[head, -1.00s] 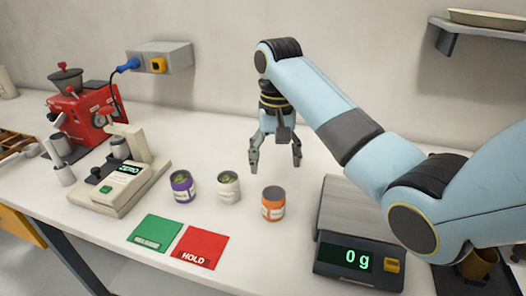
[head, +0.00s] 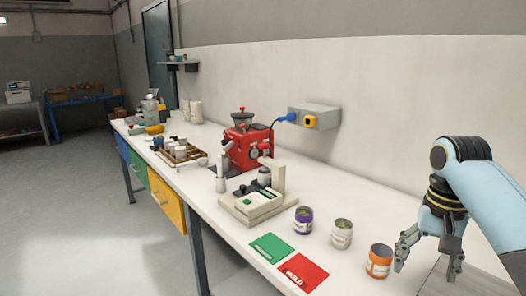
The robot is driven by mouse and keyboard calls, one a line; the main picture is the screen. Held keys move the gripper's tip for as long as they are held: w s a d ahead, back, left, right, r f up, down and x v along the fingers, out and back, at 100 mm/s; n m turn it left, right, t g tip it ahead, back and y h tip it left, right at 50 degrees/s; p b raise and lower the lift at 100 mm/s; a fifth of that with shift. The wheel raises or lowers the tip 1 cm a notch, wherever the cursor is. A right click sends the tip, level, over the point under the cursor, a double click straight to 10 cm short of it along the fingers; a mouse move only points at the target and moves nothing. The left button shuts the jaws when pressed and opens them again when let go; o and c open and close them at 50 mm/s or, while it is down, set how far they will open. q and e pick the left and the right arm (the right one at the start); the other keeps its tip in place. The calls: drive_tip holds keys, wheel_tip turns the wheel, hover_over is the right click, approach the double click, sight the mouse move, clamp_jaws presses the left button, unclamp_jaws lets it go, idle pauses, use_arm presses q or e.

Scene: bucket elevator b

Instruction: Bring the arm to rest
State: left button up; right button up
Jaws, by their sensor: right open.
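My right arm (head: 487,195) comes in from the right in the head view. Its right gripper (head: 426,270) points down at the lower right, fingers spread and with nothing between them. It is just right of the orange can (head: 379,262); whether they touch cannot be told. A white can (head: 342,234) and a purple can (head: 303,220) stand upright in a row to the left of the orange one. The left gripper is not in the picture.
A green mat (head: 272,247) and a red HOLD mat (head: 303,273) lie on the white bench. A beige device (head: 252,203), a red grinder (head: 245,148) and a wooden tray (head: 178,154) stand further left. A grey wall box (head: 314,116) is behind. Open floor (head: 80,220) lies left.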

drive_tip(key=s+a+f+n+t, duration=0.2)
drive_tip(key=s+f+n, duration=0.15)
drive_tip(key=s, duration=1.05)
drive_tip(key=s+a+r+n+t, duration=0.1)
drive_tip(key=s+r+n+t, duration=0.2)
drive_tip(key=s, duration=0.9)
wheel_tip(320, 180, down, 35)
drive_tip(key=s+d+g+b, duration=0.2)
drive_tip(key=g+b, duration=0.1)
drive_tip(key=b, duration=0.7)
use_arm(q)
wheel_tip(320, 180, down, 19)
drive_tip(key=b, duration=0.8)
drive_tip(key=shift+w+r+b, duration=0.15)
drive_tip(key=shift+b, duration=0.2)
use_arm(e)
drive_tip(key=s+f, duration=0.9)
drive_tip(key=f, duration=0.3)
drive_tip(key=s+d+f+g, duration=0.1)
drive_tip(key=s+f, duration=0.8)
drive_tip(key=f, duration=0.4)
drive_tip(key=shift+s+f+m+h, duration=0.3)
drive_tip(key=shift+s+m+h, duration=0.05)
drive_tip(key=shift+s+h, duration=0.05)
